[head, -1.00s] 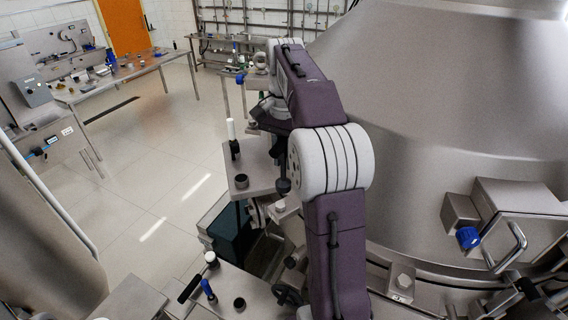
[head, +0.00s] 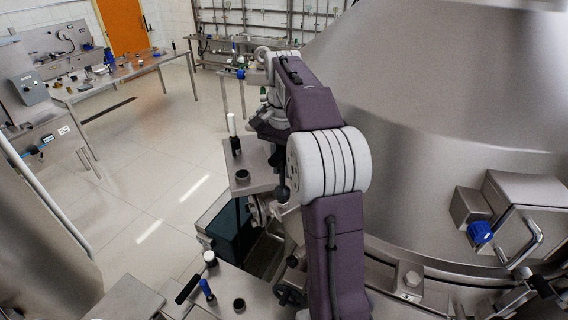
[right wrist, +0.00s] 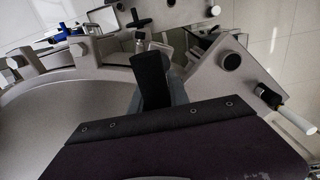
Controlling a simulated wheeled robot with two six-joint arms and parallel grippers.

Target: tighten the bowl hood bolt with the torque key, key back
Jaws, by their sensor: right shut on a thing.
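The big steel bowl hood (head: 430,110) fills the right of the head view. A hex bolt head (head: 412,279) sits on its lower rim; I cannot tell if it is the hood bolt. My right arm reaches away along the hood's left side, and its gripper end is mostly hidden there by the arm. In the right wrist view the dark fingers of my right gripper (right wrist: 152,78) point over a steel rim and plate. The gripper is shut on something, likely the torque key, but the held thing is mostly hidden. My left gripper is not in view.
A bracket with a blue knob (head: 480,232) and bar handle projects from the hood. A small steel table (head: 262,181) carries a white-topped tool (head: 232,125). Black and blue-handled tools (head: 206,289) stand on the near platform. Open floor (head: 150,180) lies left.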

